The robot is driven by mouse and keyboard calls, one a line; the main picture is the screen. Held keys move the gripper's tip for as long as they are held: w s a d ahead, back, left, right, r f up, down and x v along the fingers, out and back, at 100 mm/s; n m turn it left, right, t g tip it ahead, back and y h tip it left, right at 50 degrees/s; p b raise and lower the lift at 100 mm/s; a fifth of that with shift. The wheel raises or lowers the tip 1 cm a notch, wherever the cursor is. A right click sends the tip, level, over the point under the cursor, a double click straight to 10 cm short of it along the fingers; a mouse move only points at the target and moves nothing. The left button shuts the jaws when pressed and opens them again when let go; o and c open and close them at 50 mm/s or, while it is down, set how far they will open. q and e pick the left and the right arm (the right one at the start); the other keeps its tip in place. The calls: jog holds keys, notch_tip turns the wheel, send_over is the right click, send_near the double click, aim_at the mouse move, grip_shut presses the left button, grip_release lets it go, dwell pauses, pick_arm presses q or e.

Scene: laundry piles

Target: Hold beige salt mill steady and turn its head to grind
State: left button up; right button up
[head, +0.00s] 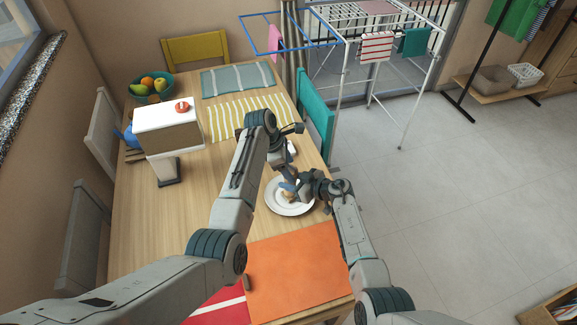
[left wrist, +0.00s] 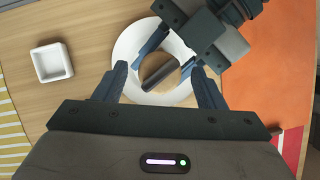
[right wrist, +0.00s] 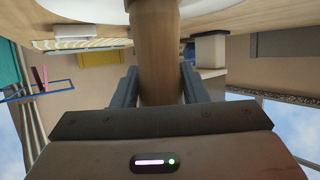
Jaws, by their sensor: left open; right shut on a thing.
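The beige salt mill (right wrist: 158,50) is a wooden cylinder standing upright between my right fingers, its foot at the white plate (head: 278,207). In the head view only a small tan part of the mill (head: 289,196) shows among the grippers. My right gripper (right wrist: 158,85) is shut on its body from the side. My left gripper (left wrist: 158,70) points down from above, open, with one finger on each side of the mill's top (left wrist: 160,75). It does not appear to touch the mill. In the left wrist view my right gripper comes in from the upper right.
A small white square dish (left wrist: 52,62) stands beside the plate. An orange mat (head: 298,270) lies nearer. A white-topped box on a stand (head: 168,130), a fruit bowl (head: 152,88) and striped mats (head: 246,115) are farther back. Bare wood (head: 150,230) is free at left.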

pick_arm(q)
jog(key=shift+d+f, duration=0.1)
jog(key=shift+f, duration=0.05)
jog(key=shift+c, duration=0.4)
jog(key=c, duration=0.9)
jog(key=shift+m, duration=0.3)
jog(key=m+g, duration=0.1)
jog(key=m, duration=0.1)
jog(key=m+g, duration=0.1)
jog(key=m, duration=0.2)
jog(key=shift+w+m+y, duration=0.2)
jog(key=shift+m+y, duration=0.1)
jog(key=shift+w+m+g+y, duration=0.1)
jog(key=shift+m+g+y, duration=0.25)
jog(key=shift+m, duration=0.75)
jog(key=shift+m+g+y, duration=0.15)
jog(key=shift+m+g, duration=0.3)
jog(key=shift+m, duration=0.65)
